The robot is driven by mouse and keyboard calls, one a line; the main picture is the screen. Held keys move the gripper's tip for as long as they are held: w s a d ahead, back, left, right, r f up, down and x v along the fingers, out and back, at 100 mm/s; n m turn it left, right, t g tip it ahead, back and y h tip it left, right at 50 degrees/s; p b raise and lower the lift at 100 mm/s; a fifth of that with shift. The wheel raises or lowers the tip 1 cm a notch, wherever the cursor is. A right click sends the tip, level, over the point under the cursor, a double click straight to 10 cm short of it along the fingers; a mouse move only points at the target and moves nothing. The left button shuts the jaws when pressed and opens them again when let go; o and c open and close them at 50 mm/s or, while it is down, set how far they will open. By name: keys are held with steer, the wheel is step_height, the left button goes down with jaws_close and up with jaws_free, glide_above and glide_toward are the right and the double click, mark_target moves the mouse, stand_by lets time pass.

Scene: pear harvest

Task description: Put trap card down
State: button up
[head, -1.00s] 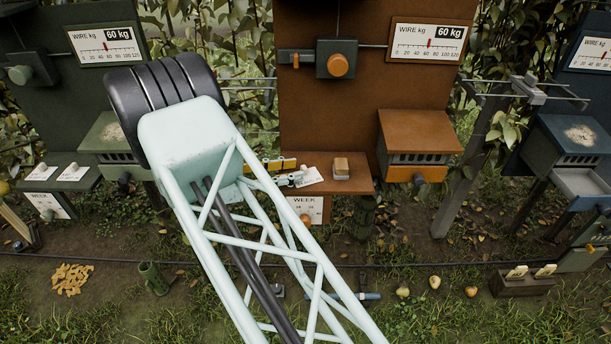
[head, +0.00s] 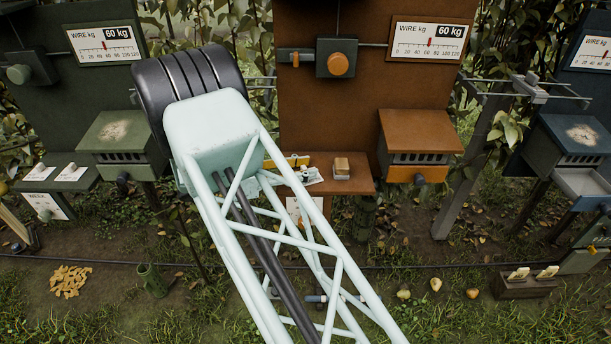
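A white card (head: 314,178) lies on the left part of the brown shelf (head: 356,188), with small pale and dark parts at its upper edge that are too small to make out. A yellow piece (head: 298,160) shows just behind it. I cannot tell which of these is the trap card. My pale green lattice arm with its black ribbed joint crosses in front of the shelf's left end. My gripper is hidden behind the arm, so I cannot see what it holds.
A tan block (head: 342,166) on a pale base sits right of the card. An orange-brown box (head: 418,142) stands to the right. On the left, a green shelf (head: 88,180) carries two white cards with knobs. Several pears and a wooden holder (head: 525,284) lie on the ground at right.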

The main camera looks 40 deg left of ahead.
mark_target(304, 167)
steer(key=shift+c, duration=0.7)
steer(key=c, duration=0.6)
steer(key=shift+c, duration=0.2)
steer(key=shift+r+p, duration=0.65)
steer(key=shift+r, duration=1.2)
steer(key=s+d+r+p, duration=0.1)
steer(key=s+d+p, duration=0.1)
steer(key=s+d, duration=0.7)
steer(key=d, duration=0.4)
steer(key=shift+d+r, duration=0.1)
